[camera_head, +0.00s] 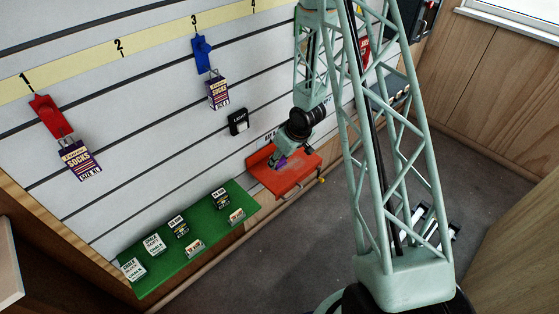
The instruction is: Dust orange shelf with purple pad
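The orange shelf (298,180) juts from the slatted wall near the middle of the view. My gripper (279,160) is low over its left and back part, pointing down. A small patch of the purple pad (281,162) shows between and below the fingertips, and the gripper appears shut on it. The fingers and wrist hide most of the pad and part of the shelf top. Whether the pad touches the shelf surface is too small to tell. No loose object shows on the visible part of the shelf.
A green shelf (205,234) with several small boxes and cards is at the lower left. Sock packs hang from a red hook (51,117) and a blue hook (202,54). A small black tagged block (238,122) is on the wall. Grey floor (300,245) is open in front.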

